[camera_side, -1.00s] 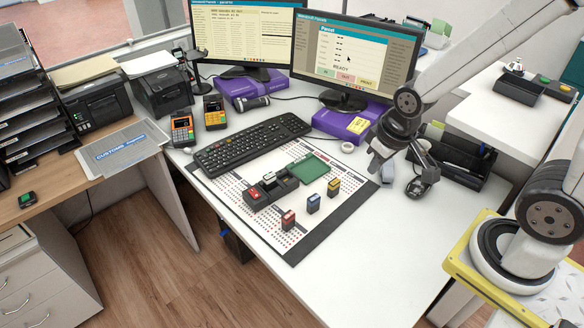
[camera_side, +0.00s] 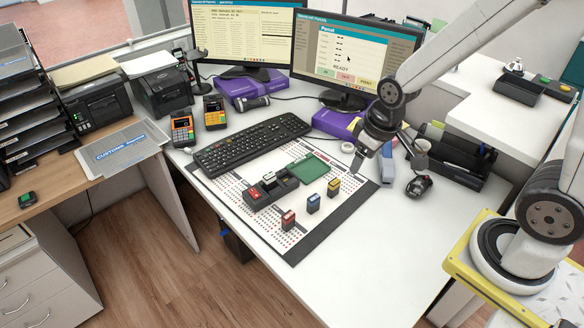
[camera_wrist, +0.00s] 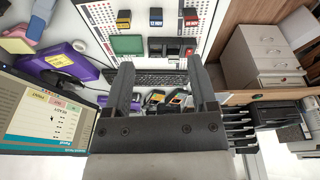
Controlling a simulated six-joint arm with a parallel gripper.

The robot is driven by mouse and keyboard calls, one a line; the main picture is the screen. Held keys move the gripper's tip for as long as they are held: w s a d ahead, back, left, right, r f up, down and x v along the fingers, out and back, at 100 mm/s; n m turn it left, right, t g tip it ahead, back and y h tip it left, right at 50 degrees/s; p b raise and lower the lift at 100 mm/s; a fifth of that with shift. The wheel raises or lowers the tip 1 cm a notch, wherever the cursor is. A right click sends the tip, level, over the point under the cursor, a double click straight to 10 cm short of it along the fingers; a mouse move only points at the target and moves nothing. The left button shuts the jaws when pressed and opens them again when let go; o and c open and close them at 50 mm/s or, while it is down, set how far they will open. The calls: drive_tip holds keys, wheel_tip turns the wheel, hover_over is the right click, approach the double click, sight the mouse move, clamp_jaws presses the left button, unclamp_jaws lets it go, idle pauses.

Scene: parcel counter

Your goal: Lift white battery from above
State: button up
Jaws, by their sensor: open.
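The white battery (camera_side: 269,177) sits in a middle slot of the dark holder (camera_side: 264,198) on the mat in the side view. A red battery (camera_side: 254,192) sits in the holder's left end. In the wrist view, the holder (camera_wrist: 170,56) lies beyond the fingers, and the white battery in it is too small to make out surely. My gripper (camera_side: 361,166) is in the air right of the mat, well apart from the holder. In the wrist view its two fingers (camera_wrist: 160,66) stand wide apart with nothing between them.
Red (camera_side: 288,219), blue (camera_side: 313,203) and yellow (camera_side: 333,187) batteries stand on the mat in front. A green pad (camera_side: 309,169) lies by the holder. The keyboard (camera_side: 250,144) and monitors (camera_side: 352,62) are behind. The desk's front right is clear.

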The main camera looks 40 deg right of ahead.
drive_tip(key=w+f+n+g+y, duration=0.15)
drive_tip(key=w+n, duration=0.25)
drive_tip(key=w, duration=0.4)
drive_tip(key=w+f+n, duration=0.3)
drive_tip(key=w, duration=0.4)
drive_tip(key=n+y, duration=0.3)
drive_tip(key=n, duration=0.6)
approach(270, 175)
drive_tip(key=x, duration=0.2)
drive_tip(key=shift+w+a+f+g, duration=0.25)
drive_tip(key=shift+a+f+g, duration=0.05)
drive_tip(key=shift+f+g, duration=0.1)
drive_tip(key=shift+x, duration=1.3)
drive_tip(key=shift+x, duration=2.6)
drive_tip(key=shift+d, duration=0.1)
clamp_jaws()
